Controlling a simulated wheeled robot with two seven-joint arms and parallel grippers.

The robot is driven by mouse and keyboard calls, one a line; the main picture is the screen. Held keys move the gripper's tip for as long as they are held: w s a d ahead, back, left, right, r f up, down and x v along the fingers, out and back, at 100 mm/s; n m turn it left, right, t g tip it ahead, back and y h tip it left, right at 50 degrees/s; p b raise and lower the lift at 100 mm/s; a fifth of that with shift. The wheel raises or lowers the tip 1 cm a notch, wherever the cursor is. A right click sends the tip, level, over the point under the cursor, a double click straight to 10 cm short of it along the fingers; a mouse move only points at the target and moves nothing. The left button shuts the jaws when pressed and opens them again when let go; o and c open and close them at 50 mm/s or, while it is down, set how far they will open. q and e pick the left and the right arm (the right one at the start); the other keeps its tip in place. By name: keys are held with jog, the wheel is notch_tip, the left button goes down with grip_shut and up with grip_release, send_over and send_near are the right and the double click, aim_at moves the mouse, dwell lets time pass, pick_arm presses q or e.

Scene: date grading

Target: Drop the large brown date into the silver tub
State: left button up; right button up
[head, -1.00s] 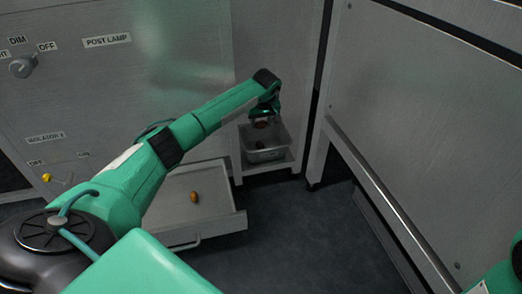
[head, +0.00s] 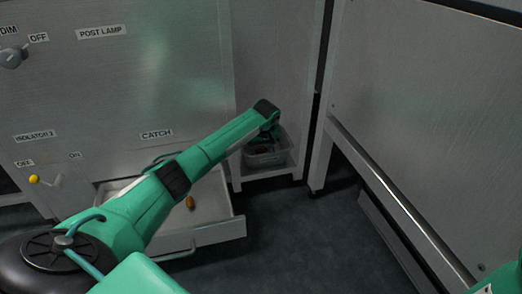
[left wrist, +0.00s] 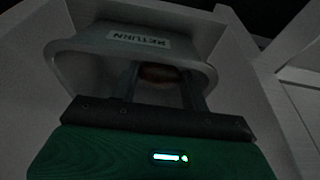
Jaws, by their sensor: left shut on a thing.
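The silver tub (head: 268,160) stands on a low shelf at the foot of the far panel. In the left wrist view its wall (left wrist: 90,62) carries an upside-down RETURN label. My left gripper (left wrist: 160,78) is shut on a brown date (left wrist: 157,73), which sits between the two fingers. In the head view my left gripper (head: 266,145) is low at the tub's opening, and its arm partly hides the tub. What lies on the tub's floor is hard to make out now. My right gripper is not in view.
A pulled-out drawer (head: 215,230) left of the shelf holds an orange-brown date (head: 190,202). A metal panel on legs (head: 420,130) stands close on the right. The dark floor (head: 290,235) between them is clear.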

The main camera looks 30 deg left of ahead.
pick_arm(q)
jog(key=shift+f, duration=0.45)
jog(key=shift+f, duration=0.1)
jog(key=o, duration=0.7)
